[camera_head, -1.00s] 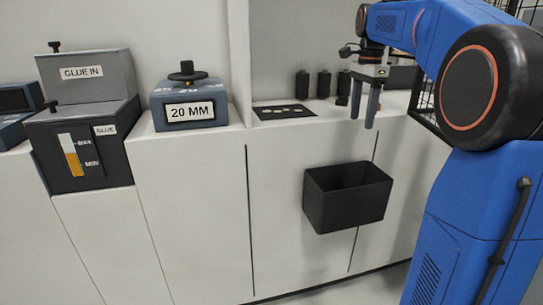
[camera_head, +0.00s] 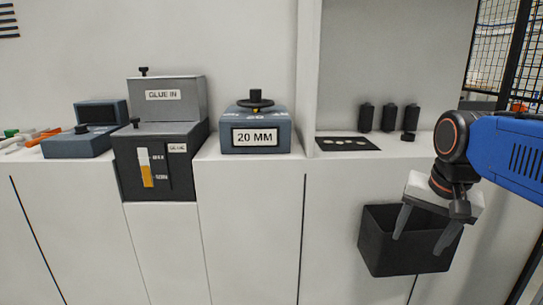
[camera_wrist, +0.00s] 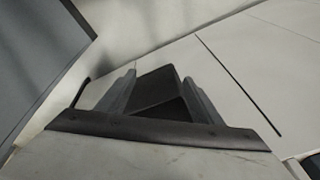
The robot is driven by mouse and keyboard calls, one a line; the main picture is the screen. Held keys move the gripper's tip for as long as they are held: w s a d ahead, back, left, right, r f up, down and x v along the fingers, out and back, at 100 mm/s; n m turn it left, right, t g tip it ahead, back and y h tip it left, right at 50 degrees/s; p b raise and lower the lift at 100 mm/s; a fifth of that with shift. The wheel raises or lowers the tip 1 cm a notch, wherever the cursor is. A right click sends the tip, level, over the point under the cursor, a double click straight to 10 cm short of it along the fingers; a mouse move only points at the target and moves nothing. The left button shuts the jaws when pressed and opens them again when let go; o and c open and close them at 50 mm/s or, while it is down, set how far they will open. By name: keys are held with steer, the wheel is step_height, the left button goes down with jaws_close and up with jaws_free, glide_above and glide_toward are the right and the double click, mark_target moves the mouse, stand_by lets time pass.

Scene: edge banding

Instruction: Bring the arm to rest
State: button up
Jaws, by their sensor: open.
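My gripper (camera_head: 420,240) is at the right in the head view, at the end of my blue arm. Its two grey fingers are spread apart and point down, with nothing between them. It hangs in front of the black bin (camera_head: 380,254), hiding part of its rim. In the wrist view, the spread fingers (camera_wrist: 160,100) frame the dark bin (camera_wrist: 158,88).
On the white counter stand the grey GLUE IN box (camera_head: 168,106), the 20 MM block (camera_head: 254,137), a small blue-grey unit (camera_head: 78,147) and a dark plate (camera_head: 347,144) with pale discs. Several black cylinders (camera_head: 389,118) stand behind. A mesh fence (camera_head: 488,50) is at right.

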steer(key=s+a+f+n+t, duration=0.1)
steer(key=s+a+f+n, duration=0.2)
steer(key=s+f+n, duration=0.3)
steer(key=s+f, duration=0.4)
steer(key=f, duration=0.1)
steer(key=shift+f+t, duration=0.3)
steer(key=shift+f, duration=0.05)
steer(key=shift+s+a, duration=0.1)
